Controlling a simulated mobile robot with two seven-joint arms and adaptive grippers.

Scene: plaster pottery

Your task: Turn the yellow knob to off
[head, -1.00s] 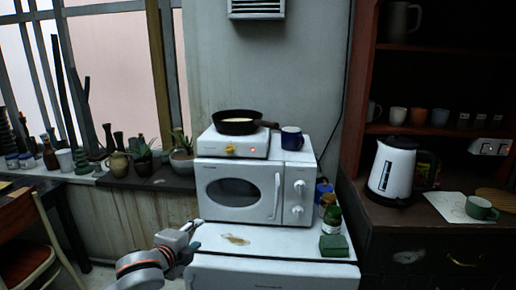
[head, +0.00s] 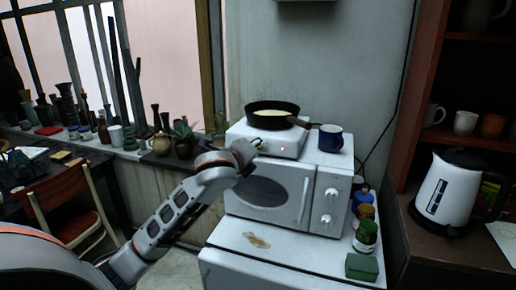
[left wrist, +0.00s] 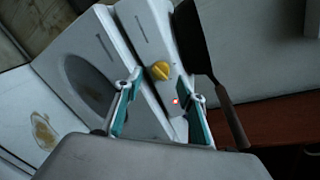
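The yellow knob (left wrist: 160,70) is on the front of a white hot plate (head: 292,142), with a lit red light (left wrist: 175,100) beside it. The hot plate stands on a white microwave (head: 285,215) and carries a dark frying pan (head: 259,107). My left gripper (left wrist: 160,88) is open and empty in front of the hot plate. In the left wrist view its fingers straddle the knob, with no clear contact. In the head view the left gripper (head: 255,149) largely hides the knob. My right gripper is not in view.
A blue mug (head: 330,139) stands on the microwave just right of the pan. Bottles (head: 366,236) and a green sponge (head: 362,266) are at the right of the white surface below. Plants and vases (head: 160,143) line the sill at left. A white kettle (head: 445,190) stands far right.

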